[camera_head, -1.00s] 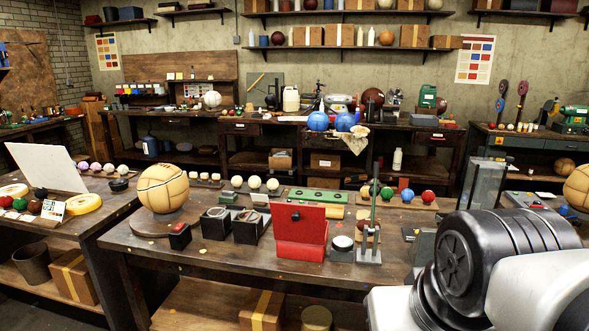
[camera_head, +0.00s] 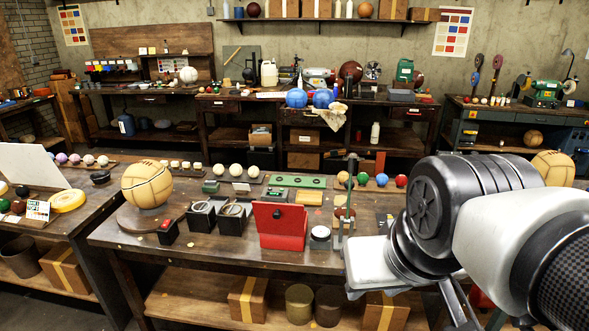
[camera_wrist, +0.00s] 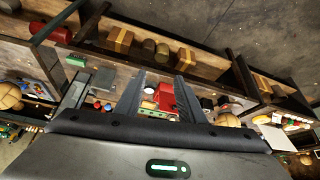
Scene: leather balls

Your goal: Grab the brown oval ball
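A small brown rounded thing (camera_head: 342,212) stands by the upright metal post on the front bench (camera_head: 215,251). The post partly hides it, and I cannot tell whether it is an oval ball. A dark brown ball (camera_head: 350,71) on the back bench looks nearly round. A large tan seamed ball (camera_head: 147,184) sits on a round wooden base at the front bench's left. My gripper (camera_wrist: 160,84) is open and empty in the wrist view, its two fingers apart, pointing towards the red box (camera_wrist: 166,97) from a distance. My arm fills the right of the head view.
The red box (camera_head: 281,226) and two black stands (camera_head: 218,216) line the bench front. Small coloured balls (camera_head: 382,180) sit in a row behind. Another tan ball (camera_head: 553,167) is at the right, partly behind my arm. Cartons and bins (camera_head: 299,304) fill the lower shelf.

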